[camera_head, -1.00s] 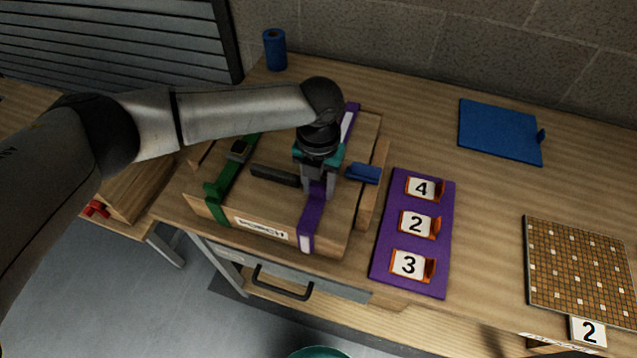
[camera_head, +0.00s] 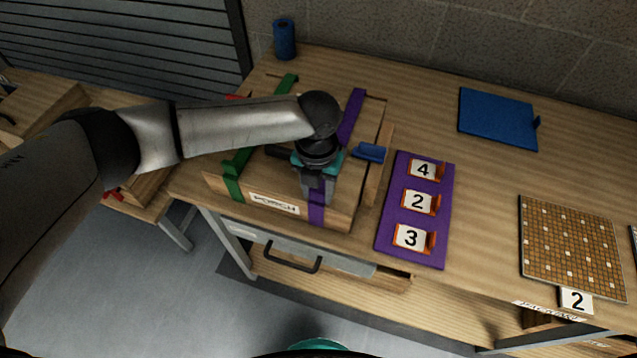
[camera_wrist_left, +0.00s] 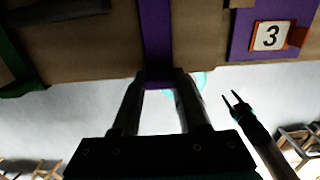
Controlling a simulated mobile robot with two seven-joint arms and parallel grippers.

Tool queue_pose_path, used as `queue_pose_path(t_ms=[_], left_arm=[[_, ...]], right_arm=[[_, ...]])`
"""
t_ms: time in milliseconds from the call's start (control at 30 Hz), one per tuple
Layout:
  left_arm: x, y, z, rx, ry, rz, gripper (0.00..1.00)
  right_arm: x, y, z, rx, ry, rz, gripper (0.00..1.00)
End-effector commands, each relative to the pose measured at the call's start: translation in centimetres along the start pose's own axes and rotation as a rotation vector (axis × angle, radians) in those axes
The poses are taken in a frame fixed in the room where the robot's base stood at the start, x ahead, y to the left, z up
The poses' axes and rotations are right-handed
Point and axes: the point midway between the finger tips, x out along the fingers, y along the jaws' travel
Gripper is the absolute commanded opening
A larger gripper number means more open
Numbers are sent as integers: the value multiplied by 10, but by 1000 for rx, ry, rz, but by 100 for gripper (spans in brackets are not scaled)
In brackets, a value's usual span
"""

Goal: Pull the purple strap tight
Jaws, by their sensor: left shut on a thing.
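The purple strap (camera_head: 351,116) runs over the right part of a wooden crate (camera_head: 232,181) labelled PORCH. Its front part (camera_head: 316,213) hangs down the crate's front face. My left gripper (camera_head: 317,196) is shut on the strap near the crate's front top edge. In the left wrist view, the strap (camera_wrist_left: 156,40) runs down between the fingertips of my left gripper (camera_wrist_left: 160,82). The arm and wrist hide the middle of the strap in the head view. My right gripper (camera_wrist_left: 230,97) shows in the left wrist view, with its two fingers apart and empty, away from the crate.
A green strap (camera_head: 232,178) crosses the crate's left part. A blue piece (camera_head: 369,152) sits at its right side. A purple board (camera_head: 428,190) with number cards lies right of the crate. A drawer handle (camera_head: 293,260) is below. Bench between the purple board and mosaic panel (camera_head: 570,240) is clear.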

Motion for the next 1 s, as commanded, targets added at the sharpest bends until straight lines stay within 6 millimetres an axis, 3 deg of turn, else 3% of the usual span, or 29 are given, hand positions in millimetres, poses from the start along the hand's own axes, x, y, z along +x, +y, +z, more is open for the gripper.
queue_pose_path(t_ms=[100, 267, 300, 533, 833, 1000], left_arm=[[0, -1, -7, 4, 26, 2, 0], [0, -1, -8, 5, 28, 2, 0], [1, -1, -8, 5, 28, 2, 47], [0, -1, -6, 4, 22, 2, 73], [-2, -1, -4, 3, 17, 1, 74], [-22, 0, -3, 4, 15, 1, 74]], right_arm=[[-1, -2, 7, 0, -12, -2, 45], [0, 1, -5, 0, 5, 1, 45], [0, 2, -8, 0, 11, 2, 45], [0, 2, -12, 0, 18, 3, 45], [0, 2, -8, 0, 12, 2, 45], [1, 1, -5, 0, 7, 2, 45]])
